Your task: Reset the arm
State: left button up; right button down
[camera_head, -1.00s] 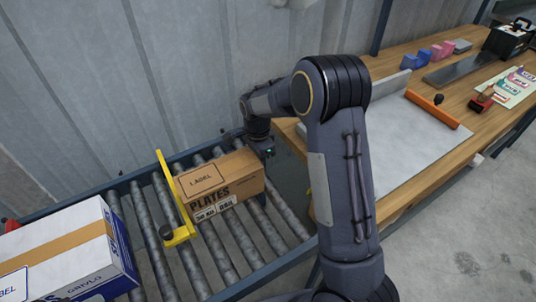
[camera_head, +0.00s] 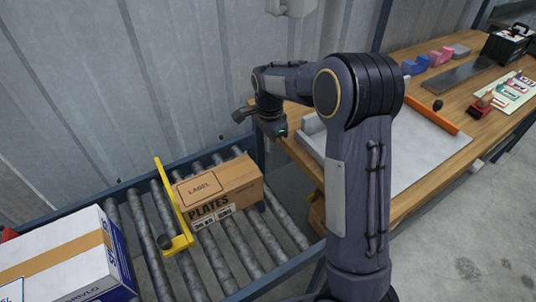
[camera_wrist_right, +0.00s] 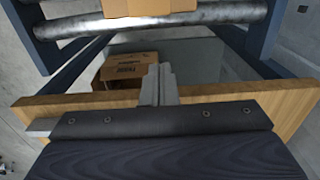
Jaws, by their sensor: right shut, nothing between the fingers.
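My right arm rises from the lower right in the head view, and its wrist (camera_head: 270,122) hangs above the gap between the roller conveyor and the workbench. It is apart from the brown PLATES carton (camera_head: 220,191), which rests on the conveyor. The fingers are hard to make out there. In the right wrist view my right gripper (camera_wrist_right: 158,72) is shut and empty, near the wooden bench edge (camera_wrist_right: 70,103). The carton's edge shows at the top of that view (camera_wrist_right: 145,6). My left gripper is not in view.
A yellow bracket (camera_head: 179,208) stands beside the carton on the conveyor (camera_head: 238,240). A white-and-blue box (camera_head: 65,262) sits at left. The workbench (camera_head: 440,165) at right holds a stamp, cards and a black case. Another carton (camera_wrist_right: 125,69) lies below the bench edge.

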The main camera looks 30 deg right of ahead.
jog(key=s+a+r+n+t+y+p, duration=0.1)
jog(key=s+a+r+n+t+y, duration=0.15)
jog(key=s+r+n, duration=0.8)
jog(key=s+a+n+t+y+p, duration=0.1)
jog(key=s+a+n+t, duration=0.2)
jog(key=s, duration=1.5)
jog(key=shift+s+a+f+n, duration=0.15)
jog(key=shift+a+f+n, duration=0.1)
jog(key=shift+a+n, duration=0.75)
dwell(1.1)
